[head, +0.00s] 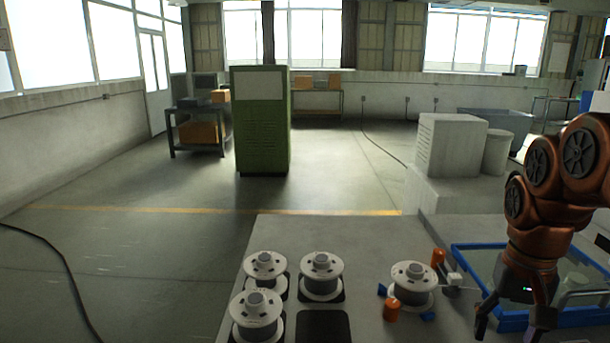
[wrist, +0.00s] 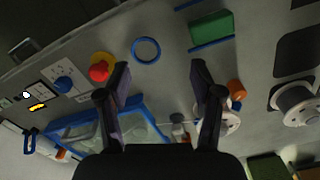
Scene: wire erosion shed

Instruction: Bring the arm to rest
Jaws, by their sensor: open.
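My gripper (head: 508,325) hangs from the orange arm at the right of the head view, fingers pointing down, in front of the blue-rimmed tray (head: 468,262). In the wrist view my gripper (wrist: 161,80) has its two dark fingers spread wide, with nothing between them. A blue ring (wrist: 146,50) and a red button (wrist: 100,69) on a yellow base show beyond the fingertips. The tray also shows in the wrist view (wrist: 66,123), at lower left. One finger partly hides a spool at its right.
Three spools stand on black pads (head: 320,272) beside an empty black pad (head: 323,325). Another spool (head: 413,278) stands among orange and blue parts left of my gripper. A green block (wrist: 211,29) lies between blue strips. A green cabinet (head: 262,120) stands on the floor behind.

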